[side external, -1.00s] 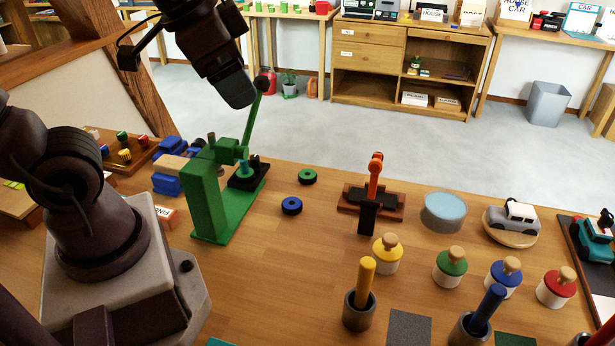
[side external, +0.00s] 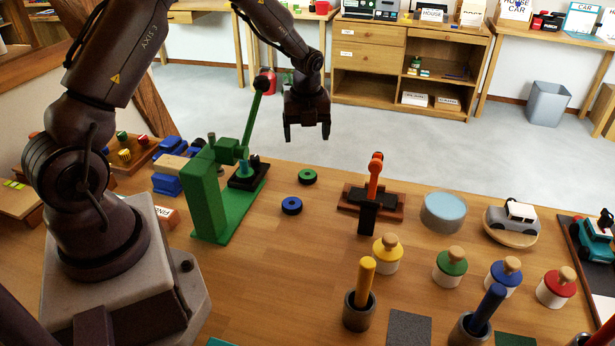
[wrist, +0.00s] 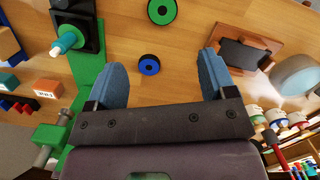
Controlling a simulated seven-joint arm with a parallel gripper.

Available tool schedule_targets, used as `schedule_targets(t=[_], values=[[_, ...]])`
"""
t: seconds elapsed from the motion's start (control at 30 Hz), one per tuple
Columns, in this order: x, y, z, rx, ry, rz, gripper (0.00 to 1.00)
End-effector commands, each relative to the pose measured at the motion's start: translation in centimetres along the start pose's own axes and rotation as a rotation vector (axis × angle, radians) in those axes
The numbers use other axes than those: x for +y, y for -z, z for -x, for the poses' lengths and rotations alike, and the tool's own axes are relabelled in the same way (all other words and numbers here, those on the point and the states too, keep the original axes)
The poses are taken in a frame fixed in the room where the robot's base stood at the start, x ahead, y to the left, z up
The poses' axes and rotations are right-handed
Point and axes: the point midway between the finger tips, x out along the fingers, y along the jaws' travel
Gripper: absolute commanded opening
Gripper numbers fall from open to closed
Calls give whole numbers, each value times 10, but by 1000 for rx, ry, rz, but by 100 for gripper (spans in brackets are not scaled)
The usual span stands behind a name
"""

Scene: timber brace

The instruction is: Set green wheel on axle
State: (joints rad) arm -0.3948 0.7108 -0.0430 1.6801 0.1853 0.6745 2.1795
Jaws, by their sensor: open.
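The green wheel (side external: 307,177), a ring with a dark centre, lies flat on the wooden table right of the green lever press. It also shows at the top edge of the wrist view (wrist: 162,11). A teal peg (side external: 243,168) stands upright in a black block on the press base; in the wrist view this peg (wrist: 65,42) has a pale tip. It may be the axle; I cannot tell for sure. My gripper (side external: 307,136) is open and empty, pointing down, well above the table near the green wheel.
A blue wheel (side external: 292,205) lies just in front of the green one. The green press (side external: 208,195) with its raised lever stands to the left. An orange-levered clamp (side external: 375,180) stands to the right. Knobbed pots and cups with rods fill the front right. Table between press and clamp is mostly clear.

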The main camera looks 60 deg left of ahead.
Motion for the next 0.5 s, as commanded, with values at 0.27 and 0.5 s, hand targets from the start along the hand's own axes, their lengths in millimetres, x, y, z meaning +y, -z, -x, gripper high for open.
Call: schedule_targets(t=[0.27, 0.5], values=[[1, 0, -49, 3, -5, -10, 77], [0, 0, -76, 1, -3, -8, 77]])
